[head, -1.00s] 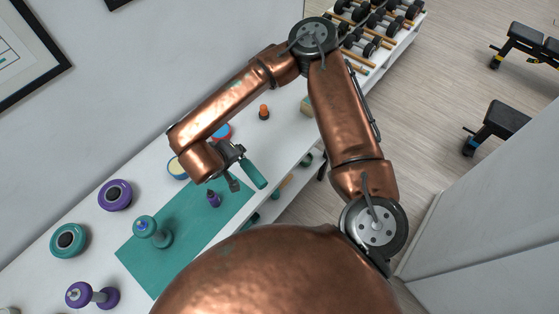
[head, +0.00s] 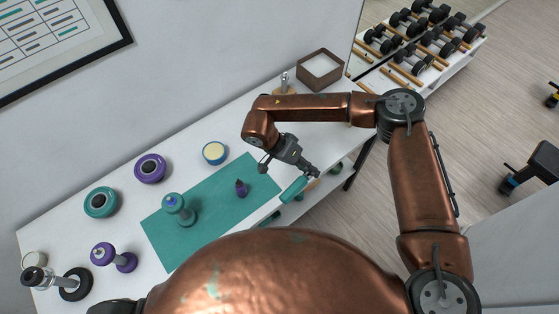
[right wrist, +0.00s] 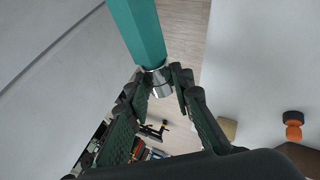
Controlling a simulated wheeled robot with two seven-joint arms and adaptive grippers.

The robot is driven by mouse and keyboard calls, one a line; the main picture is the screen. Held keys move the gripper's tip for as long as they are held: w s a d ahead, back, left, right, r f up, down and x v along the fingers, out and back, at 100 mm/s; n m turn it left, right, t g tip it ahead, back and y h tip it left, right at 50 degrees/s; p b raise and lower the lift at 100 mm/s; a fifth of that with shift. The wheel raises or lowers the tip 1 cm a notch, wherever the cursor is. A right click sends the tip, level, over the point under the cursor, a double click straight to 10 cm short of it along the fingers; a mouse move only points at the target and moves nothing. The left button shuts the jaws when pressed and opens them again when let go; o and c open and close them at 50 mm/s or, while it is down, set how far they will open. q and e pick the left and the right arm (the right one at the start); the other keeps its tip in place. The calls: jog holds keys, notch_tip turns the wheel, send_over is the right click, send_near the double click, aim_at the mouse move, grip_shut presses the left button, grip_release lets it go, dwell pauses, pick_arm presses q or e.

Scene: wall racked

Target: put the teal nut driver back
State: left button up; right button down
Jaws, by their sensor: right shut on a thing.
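The teal nut driver (head: 293,188) is in my right gripper (head: 311,174), tilted over the front edge of the white table. In the right wrist view, its teal handle (right wrist: 137,30) points up and away, and its metal collar lies between the two fingers (right wrist: 160,90). The fingers are shut on the metal part. Its tip is hidden. A holder for it cannot be made out. My left gripper does not show clearly.
A teal mat (head: 210,215) bears a small purple object (head: 241,188) and a teal dumbbell (head: 178,209). Discs, a purple dumbbell (head: 112,257) and a chrome one stand left. A brown open box (head: 320,70) stands at the back. Shelves lie below the table edge.

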jog(key=w+a+f+m+g+y+p, duration=0.15)
jog(key=a+m+y, duration=0.5)
jog(key=m, duration=0.75)
jog(key=w+a+f+m+g+y+p, duration=0.15)
jog(key=a+m+y, duration=0.45)
jog(key=m, duration=0.9)
jog(key=w+d+f+m+t+b, duration=0.1)
jog(key=f+m+t+b, duration=0.1)
jog(key=f+m, duration=0.1)
jog(key=w+f+m+t+y+b, duration=0.1)
jog(key=f+m+t+b, duration=0.1)
jog(key=f+m, duration=0.1)
jog(key=w+d+f+m+t+y+b, duration=0.1)
jog(key=f+m+t+b, duration=0.1)
jog(key=f+m+b, duration=0.1)
jog(key=shift+w+d+f+m, duration=0.1)
jog(key=shift+d+f+m, duration=0.1)
jog(key=shift+f, duration=0.2)
jog(key=shift+d+f+m, duration=0.1)
jog(key=shift+f+m, duration=0.1)
jog(key=shift+f, duration=0.2)
jog(key=shift+f, duration=0.15)
jog(key=c, duration=1.6)
grip_release()
